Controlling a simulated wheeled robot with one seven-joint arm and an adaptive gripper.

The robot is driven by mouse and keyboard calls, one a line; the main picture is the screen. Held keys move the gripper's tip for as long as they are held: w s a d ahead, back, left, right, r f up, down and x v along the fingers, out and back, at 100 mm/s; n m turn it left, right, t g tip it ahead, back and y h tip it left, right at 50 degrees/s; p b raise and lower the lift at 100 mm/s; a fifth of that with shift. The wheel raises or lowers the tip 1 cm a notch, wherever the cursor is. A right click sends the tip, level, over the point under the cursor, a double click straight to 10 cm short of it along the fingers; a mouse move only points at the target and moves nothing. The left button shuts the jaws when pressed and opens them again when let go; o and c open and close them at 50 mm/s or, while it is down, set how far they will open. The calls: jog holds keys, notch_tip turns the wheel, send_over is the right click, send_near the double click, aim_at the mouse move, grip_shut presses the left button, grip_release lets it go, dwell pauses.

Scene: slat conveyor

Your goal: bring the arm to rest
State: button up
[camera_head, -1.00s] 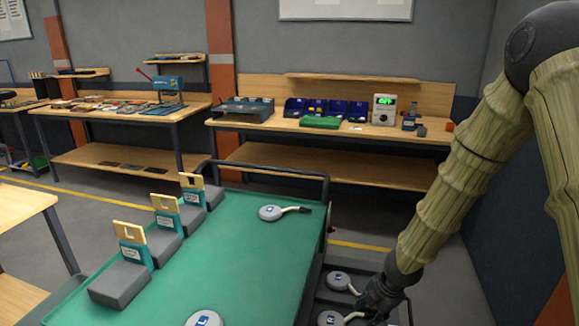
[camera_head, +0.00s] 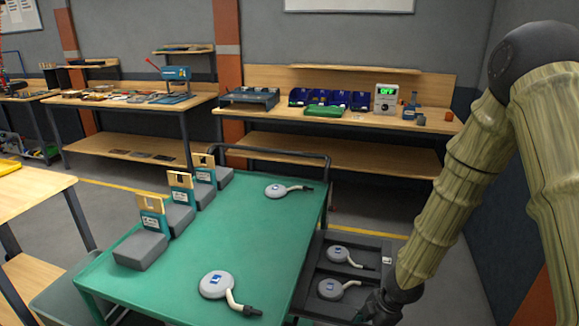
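My arm comes down the right side of the head view. My gripper (camera_head: 372,310) is a dark shape at its lower end, by the front right edge of the dark tray (camera_head: 311,284). The fingers are small, dark and partly cut off by the frame edge, so I cannot tell whether they are open or shut, or whether they hold anything. Two grey round-headed pieces with handles, a far one (camera_head: 338,253) and a near one (camera_head: 330,289), lie in the tray. The gripper is just right of the near one.
A green-topped cart (camera_head: 235,235) stands left of the tray with two similar pieces (camera_head: 215,285) on it. Several grey blocks with upright teal-and-wood holders (camera_head: 140,250) line its left side. Workbenches (camera_head: 340,118) stand along the back wall. A wooden table (camera_head: 30,195) is at left.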

jog(key=s+a+f+m+g, duration=0.1)
jog(key=s+a+f+m, duration=0.2)
jog(key=s+f+m, duration=0.95)
jog(key=s+d+f+m, duration=0.1)
jog(key=s+m, duration=0.1)
jog(key=s, duration=0.4)
jog(key=s+d+f+m+h, duration=0.1)
jog(key=s+d+f+m, duration=0.1)
jog(key=s, duration=0.4)
jog(key=s+d+f+m+g+h, duration=0.1)
jog(key=s+f+m, duration=0.1)
jog(key=s+m, duration=0.2)
jog(key=shift+s+d, duration=0.4)
jog(key=shift+s, duration=0.7)
jog(key=shift+c, duration=0.6)
